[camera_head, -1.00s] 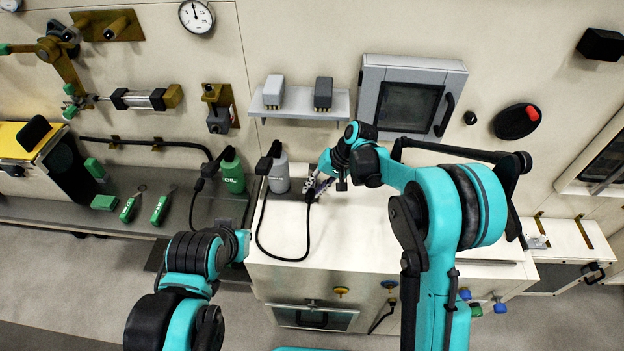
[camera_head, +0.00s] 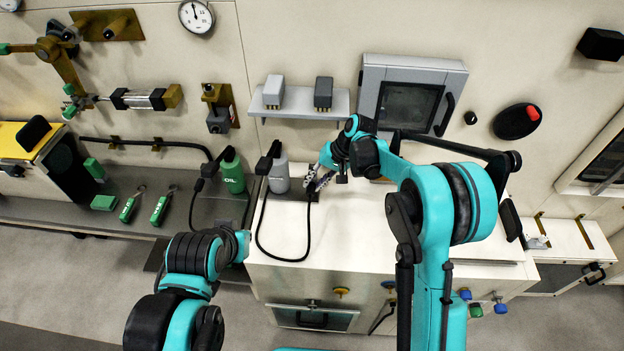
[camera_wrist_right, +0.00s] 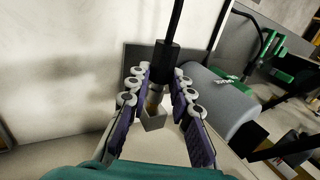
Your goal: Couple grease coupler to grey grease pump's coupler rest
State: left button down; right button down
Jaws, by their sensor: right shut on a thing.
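The grey grease pump (camera_head: 279,177) stands on the white cabinet in the head view; its grey body also shows in the right wrist view (camera_wrist_right: 222,100). A black hose loops from the pump to my right gripper (camera_head: 313,183). In the right wrist view my right gripper (camera_wrist_right: 160,100) is shut, its purple-padded fingers on both sides of the grease coupler (camera_wrist_right: 165,62). The coupler has a black upper body and a brass lower part. A small grey block (camera_wrist_right: 153,121), seemingly the coupler rest, is at its lower end. I cannot tell whether they are joined. My left gripper is not visible.
A green oil pump (camera_head: 232,173) stands left of the grey one. A wall shelf (camera_head: 299,106) with two small blocks is above. A grey wall cabinet (camera_head: 370,90) is behind my right arm. The white cabinet top (camera_head: 350,235) is clear in front.

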jog(key=shift+w, duration=0.15)
jog(key=c, duration=1.3)
grip_release()
jog(key=v, duration=1.2)
